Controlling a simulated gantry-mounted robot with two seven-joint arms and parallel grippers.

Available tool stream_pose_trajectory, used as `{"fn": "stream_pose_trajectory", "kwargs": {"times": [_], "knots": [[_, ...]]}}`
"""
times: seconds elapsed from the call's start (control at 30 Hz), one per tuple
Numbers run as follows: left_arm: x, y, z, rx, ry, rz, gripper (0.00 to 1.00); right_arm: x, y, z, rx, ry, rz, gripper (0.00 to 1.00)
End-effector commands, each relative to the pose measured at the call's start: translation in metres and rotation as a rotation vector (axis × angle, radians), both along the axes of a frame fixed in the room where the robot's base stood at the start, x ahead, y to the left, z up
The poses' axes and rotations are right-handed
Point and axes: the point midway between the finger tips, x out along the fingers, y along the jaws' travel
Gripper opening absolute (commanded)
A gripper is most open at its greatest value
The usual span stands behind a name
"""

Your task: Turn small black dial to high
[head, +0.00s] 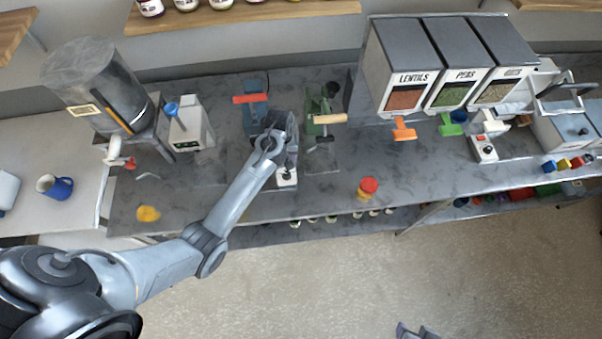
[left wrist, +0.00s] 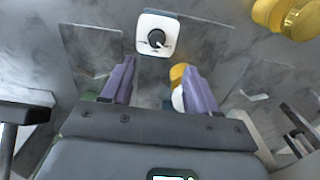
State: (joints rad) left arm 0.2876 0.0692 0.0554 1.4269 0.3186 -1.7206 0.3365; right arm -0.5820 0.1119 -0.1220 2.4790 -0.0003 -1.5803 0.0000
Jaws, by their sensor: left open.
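The small black dial (left wrist: 157,39) sits on a white square box with rounded corners in the left wrist view. A light pointer mark shows on the dial, toward its lower right. In the head view the white box (head: 287,180) is near the counter's front edge, just below my left gripper (head: 289,160). My left gripper (left wrist: 158,72) is open, its two purple-grey fingers spread apart. The dial appears beyond the fingertips, between their lines, and neither finger touches it. What seems to be my right gripper (head: 417,332) is cut off at the bottom edge of the head view.
A press with a red handle (head: 251,98) and one with a tan handle (head: 330,119) stand behind the dial. A red and yellow item (head: 368,186) lies right of it. A yellow lump (head: 148,213) lies left. Bare counter (head: 328,188) separates the box and red item.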

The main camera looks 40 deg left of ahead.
Motion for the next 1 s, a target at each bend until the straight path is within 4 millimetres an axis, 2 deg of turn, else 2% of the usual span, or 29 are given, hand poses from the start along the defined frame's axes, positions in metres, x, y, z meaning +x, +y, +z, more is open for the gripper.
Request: {"fn": "stream_pose_trajectory", "kwargs": {"times": [0.17, 0.7, 1.0], "knots": [[0.003, 0.000, -0.013, -0.007, 0.009, 0.017, 0.59, 0.001, -0.002, 0.001, -0.006, -0.003, 0.002, 0.43], [0.003, 0.000, -0.092, -0.005, 0.007, 0.014, 0.59, 0.002, -0.004, 0.002, -0.012, -0.006, 0.004, 0.43], [0.003, 0.001, -0.107, -0.004, 0.004, 0.014, 0.59, 0.002, -0.002, 0.001, -0.005, -0.005, 0.000, 0.43]]}}
